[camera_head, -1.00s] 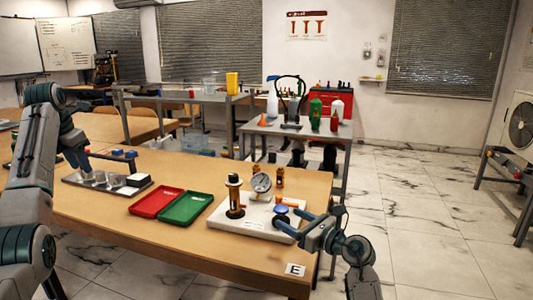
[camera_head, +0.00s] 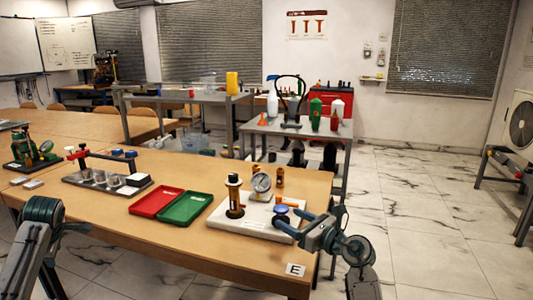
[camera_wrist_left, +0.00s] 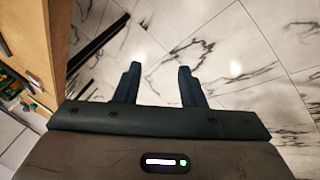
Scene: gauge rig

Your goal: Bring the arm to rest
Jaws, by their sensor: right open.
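My left arm is folded down at the lower left of the head view, off the table's front edge. Its gripper is hidden there. In the left wrist view my left gripper (camera_wrist_left: 157,82) has its two fingers apart, with nothing between them, over the marble floor. My right gripper (camera_head: 297,222) is open at the right front of the gauge rig (camera_head: 236,226), close to its blue knob (camera_head: 281,209). I cannot tell if it touches the knob. The rig is a white plate with a round dial gauge (camera_head: 261,183) and a black and brass column (camera_head: 234,197).
A red tray (camera_head: 157,201) and a green tray (camera_head: 186,208) lie side by side on the wooden table (camera_head: 110,222). A green device (camera_head: 30,153) stands at far left. Two small brass parts stand behind the gauge.

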